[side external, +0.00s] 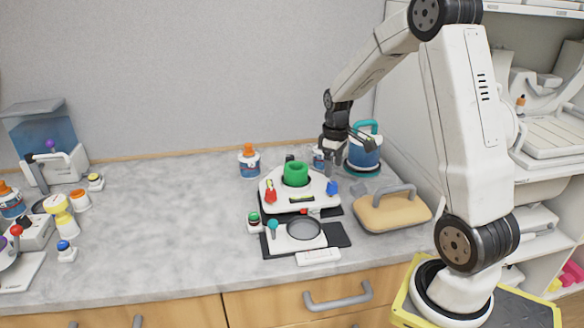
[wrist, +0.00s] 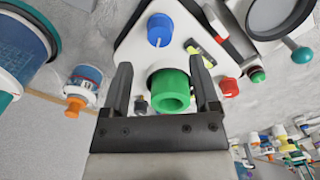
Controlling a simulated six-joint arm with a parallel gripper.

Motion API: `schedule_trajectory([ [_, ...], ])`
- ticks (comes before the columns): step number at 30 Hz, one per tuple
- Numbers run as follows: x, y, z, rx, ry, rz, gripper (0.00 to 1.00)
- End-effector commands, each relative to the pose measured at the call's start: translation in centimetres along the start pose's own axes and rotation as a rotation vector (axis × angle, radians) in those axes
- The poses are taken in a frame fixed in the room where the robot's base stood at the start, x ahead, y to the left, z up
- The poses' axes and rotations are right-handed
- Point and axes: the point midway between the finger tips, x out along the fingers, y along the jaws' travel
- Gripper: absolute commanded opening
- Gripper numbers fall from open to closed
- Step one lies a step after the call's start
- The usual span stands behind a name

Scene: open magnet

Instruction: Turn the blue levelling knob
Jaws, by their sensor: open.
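The blue levelling knob (side external: 332,188) is on the right corner of a white triangular device (side external: 318,203) on the counter. In the wrist view the blue knob (wrist: 160,29) is at the top, beyond my fingertips. My gripper (side external: 336,160) is open and above the device's right rear side, apart from the knob. In the wrist view my gripper (wrist: 160,65) shows both fingers apart, with a green ring-shaped part (wrist: 170,90) showing between them. A red knob (side external: 270,192) is on the device's left corner.
A tan case with a grey handle (side external: 393,208) lies right of the device. A blue container with a teal handle (side external: 364,153) and a white bottle with an orange cap (side external: 249,162) stand behind. A dish (side external: 304,231) is in front. The counter's left-middle is clear.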

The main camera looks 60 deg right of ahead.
Motion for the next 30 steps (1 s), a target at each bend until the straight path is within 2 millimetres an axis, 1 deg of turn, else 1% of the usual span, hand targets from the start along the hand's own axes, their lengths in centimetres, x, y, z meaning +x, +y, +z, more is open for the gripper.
schedule_trajectory([
  [1,0.7,-0.1,0.1,0.000,-0.004,-0.003,0.78],
  [9,4.0,-0.1,0.1,0.000,-0.002,-0.003,0.78],
  [13,5.1,-0.1,0.0,0.000,-0.001,-0.002,0.78],
  [19,6.0,-0.1,0.0,0.000,0.001,-0.001,0.78],
  [27,6.1,-0.1,0.0,0.000,0.001,-0.001,0.78],
  [28,6.1,-0.1,0.0,0.000,0.001,-0.001,0.72],
  [29,6.1,-0.1,0.0,0.000,0.001,-0.001,0.62],
  [30,6.1,-0.1,0.0,0.000,0.001,-0.001,0.49],
])
